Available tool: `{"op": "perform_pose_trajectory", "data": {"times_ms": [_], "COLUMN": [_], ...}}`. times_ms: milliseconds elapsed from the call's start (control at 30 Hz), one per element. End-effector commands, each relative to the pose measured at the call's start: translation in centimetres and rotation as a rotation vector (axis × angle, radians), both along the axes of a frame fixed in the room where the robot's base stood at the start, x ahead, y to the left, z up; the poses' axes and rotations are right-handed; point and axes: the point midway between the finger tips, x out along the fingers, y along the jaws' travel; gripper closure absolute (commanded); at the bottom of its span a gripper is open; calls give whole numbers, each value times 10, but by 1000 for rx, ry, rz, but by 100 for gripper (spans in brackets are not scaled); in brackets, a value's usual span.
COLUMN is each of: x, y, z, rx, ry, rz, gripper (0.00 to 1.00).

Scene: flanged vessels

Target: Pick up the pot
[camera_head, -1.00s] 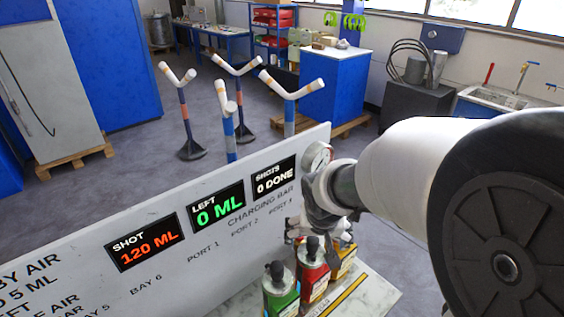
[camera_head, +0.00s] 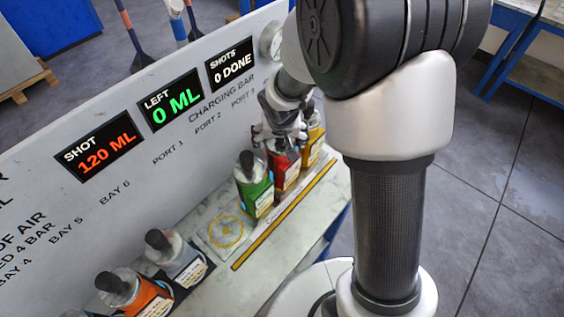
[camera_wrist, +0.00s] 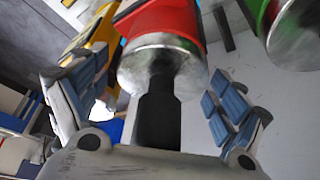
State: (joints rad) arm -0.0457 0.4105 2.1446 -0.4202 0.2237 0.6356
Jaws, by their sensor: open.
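Several pots with metal shoulders and dark caps stand along the bench. The red pot (camera_head: 281,177) is between a green pot (camera_head: 255,194) and a yellow pot (camera_head: 314,143). My gripper (camera_head: 282,143) is right at the top of the red pot. In the wrist view the red pot (camera_wrist: 166,22) has its metal shoulder and black neck between the spread fingers of my gripper (camera_wrist: 155,80). The fingers are open, with gaps on both sides. The yellow pot (camera_wrist: 106,32) is close behind the left finger; the green pot (camera_wrist: 263,12) is at the upper right.
A grey panel (camera_head: 130,190) with lit displays rises behind the pots. An empty round-marked spot (camera_head: 225,231) lies left of the green pot. An orange pot (camera_head: 146,299) and a grey pot (camera_head: 184,262) stand at the lower left. A yellow strip (camera_head: 290,212) runs along the front.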

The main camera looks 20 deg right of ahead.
Motion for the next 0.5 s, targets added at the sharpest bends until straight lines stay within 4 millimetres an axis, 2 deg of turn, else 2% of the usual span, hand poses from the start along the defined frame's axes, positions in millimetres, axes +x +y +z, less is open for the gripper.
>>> {"op": "perform_pose_trajectory", "data": {"times_ms": [200, 500], "x": [0, 0], "y": [0, 0], "z": [1, 1], "rx": [0, 0], "ry": [-1, -1], "rz": [0, 0], "gripper": [12, 32]}}
